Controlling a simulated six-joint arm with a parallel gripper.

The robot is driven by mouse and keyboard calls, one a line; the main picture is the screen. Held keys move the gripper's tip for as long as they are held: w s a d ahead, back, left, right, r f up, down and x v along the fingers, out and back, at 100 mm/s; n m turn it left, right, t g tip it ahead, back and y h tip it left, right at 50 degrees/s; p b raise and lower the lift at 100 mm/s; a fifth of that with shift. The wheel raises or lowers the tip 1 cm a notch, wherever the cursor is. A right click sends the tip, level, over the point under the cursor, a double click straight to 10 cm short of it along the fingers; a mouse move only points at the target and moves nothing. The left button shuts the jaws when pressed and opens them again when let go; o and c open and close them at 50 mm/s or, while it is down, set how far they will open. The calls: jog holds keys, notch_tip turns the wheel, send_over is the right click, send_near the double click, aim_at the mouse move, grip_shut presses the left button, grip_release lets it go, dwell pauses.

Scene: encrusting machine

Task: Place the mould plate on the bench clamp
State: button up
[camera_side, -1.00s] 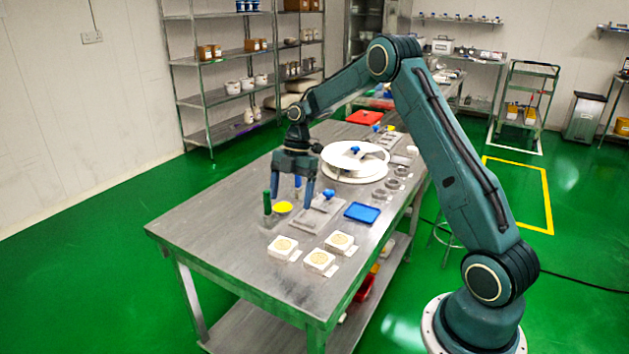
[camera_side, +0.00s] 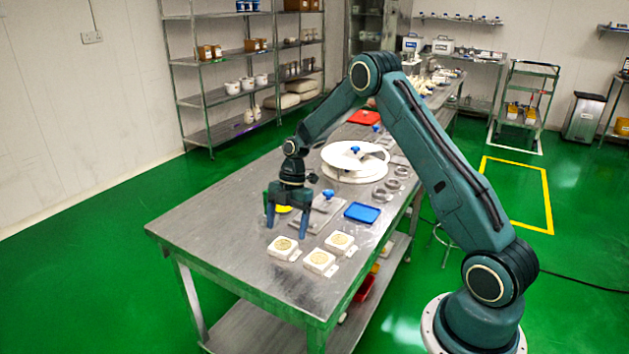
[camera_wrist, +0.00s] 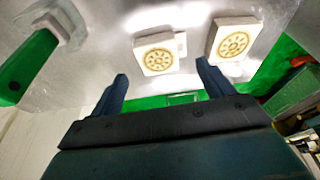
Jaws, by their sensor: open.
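Three white square blocks with round, yellowish patterned faces, which look like the mould plates, lie on the steel bench in the side view: a left one (camera_side: 283,248), a front one (camera_side: 320,262) and a right one (camera_side: 340,242). Two show in the wrist view, one near the middle (camera_wrist: 158,53) and one to its right (camera_wrist: 235,40). My gripper (camera_side: 287,231) is open and empty, its fingers pointing down just above and behind the left block. A grey metal plate with a blue knob (camera_side: 322,215), perhaps the bench clamp, lies right of my gripper.
A blue tray (camera_side: 362,212) lies right of the grey plate. A white round turntable (camera_side: 352,168) stands farther back. A green handle (camera_wrist: 28,68) is close at the left in the wrist view. A yellow disc is partly hidden behind my gripper. The bench's front left is bare.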

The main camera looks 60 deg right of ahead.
aim_at(283, 244)
jog(key=shift+x, duration=2.4)
jog(key=shift+w+a, duration=0.1)
jog(key=c, duration=1.2)
jog(key=shift+r, duration=0.1)
notch_tip(283, 244, up, 20)
